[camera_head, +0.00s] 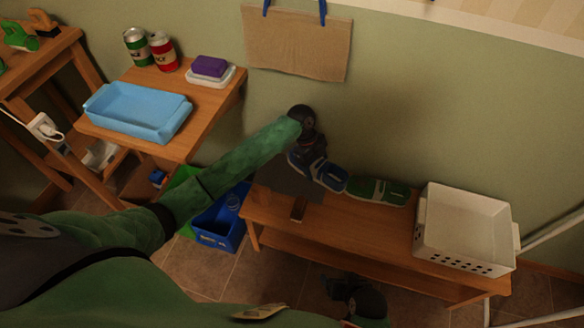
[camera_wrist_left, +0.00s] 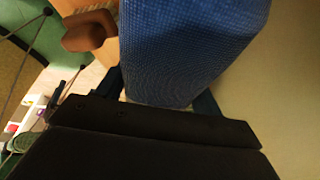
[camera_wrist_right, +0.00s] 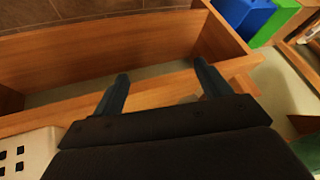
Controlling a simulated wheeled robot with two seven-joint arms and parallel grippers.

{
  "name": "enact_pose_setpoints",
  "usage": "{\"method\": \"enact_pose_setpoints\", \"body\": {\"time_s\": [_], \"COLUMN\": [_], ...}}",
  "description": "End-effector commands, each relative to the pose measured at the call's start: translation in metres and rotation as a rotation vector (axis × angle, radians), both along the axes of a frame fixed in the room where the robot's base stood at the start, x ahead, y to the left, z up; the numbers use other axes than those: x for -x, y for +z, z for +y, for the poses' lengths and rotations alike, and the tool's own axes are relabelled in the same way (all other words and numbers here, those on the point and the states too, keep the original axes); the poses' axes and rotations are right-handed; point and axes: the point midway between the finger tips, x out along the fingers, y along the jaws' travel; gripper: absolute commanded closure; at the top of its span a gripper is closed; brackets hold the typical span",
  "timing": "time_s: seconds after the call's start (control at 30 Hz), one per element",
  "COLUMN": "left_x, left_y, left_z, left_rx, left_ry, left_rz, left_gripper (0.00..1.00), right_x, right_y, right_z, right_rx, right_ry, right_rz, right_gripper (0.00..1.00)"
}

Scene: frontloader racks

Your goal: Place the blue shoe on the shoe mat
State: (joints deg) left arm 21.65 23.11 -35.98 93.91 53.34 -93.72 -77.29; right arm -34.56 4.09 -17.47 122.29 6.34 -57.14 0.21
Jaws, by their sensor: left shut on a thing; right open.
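The blue shoe (camera_head: 328,175) with a white sole edge is at the back of the wooden bench, by the right side of the dark grey shoe mat (camera_head: 280,183). My left gripper (camera_head: 309,153) comes down from above and is shut on its left end. I cannot tell whether the shoe touches the mat or hangs just above it. In the left wrist view the shoe's blue fabric (camera_wrist_left: 190,45) fills the upper middle between the fingers. My right gripper (camera_head: 356,297) is low in front of the bench; in the right wrist view its fingers (camera_wrist_right: 162,86) are open and empty.
A green shoe (camera_head: 378,191) lies just right of the blue one, and a white basket (camera_head: 463,230) stands at the bench's right end. A small brown object (camera_head: 298,209) lies near the mat's front. A blue bin (camera_head: 220,222) stands left of the bench.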

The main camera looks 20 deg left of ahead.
Motion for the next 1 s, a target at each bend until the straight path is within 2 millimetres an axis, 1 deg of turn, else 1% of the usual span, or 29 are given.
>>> {"method": "enact_pose_setpoints", "body": {"time_s": [0.03,0.3,0.4,0.5,0.6,0.77,1.0], "left_x": [-0.002,-0.016,-0.020,-0.023,-0.025,-0.025,-0.025], "left_y": [-0.006,-0.035,-0.045,-0.051,-0.055,-0.063,-0.092], "left_z": [0.010,0.058,0.073,0.084,0.089,0.090,0.090], "left_rx": [-0.002,-0.002,0.000,0.000,0.000,0.000,0.000], "left_ry": [0.002,0.004,0.003,0.002,0.001,0.001,0.001], "left_rz": [0.001,0.001,0.000,0.000,0.000,0.000,0.000], "left_gripper": [0.61,0.61,0.61,0.61,0.61,0.61,0.61], "right_x": [0.000,0.002,0.003,0.003,0.003,0.002,0.005], "right_y": [0.004,0.020,0.024,0.028,0.034,0.037,0.044], "right_z": [0.000,-0.001,-0.001,-0.001,-0.002,-0.002,-0.003], "right_rx": [0.000,0.003,0.004,0.005,0.005,0.005,0.011], "right_ry": [0.001,0.007,0.009,0.011,0.012,0.011,0.017], "right_rz": [0.003,0.018,0.023,0.030,0.027,0.026,0.044], "right_gripper": [0.24,0.24,0.24,0.24,0.24,0.24,0.24]}}
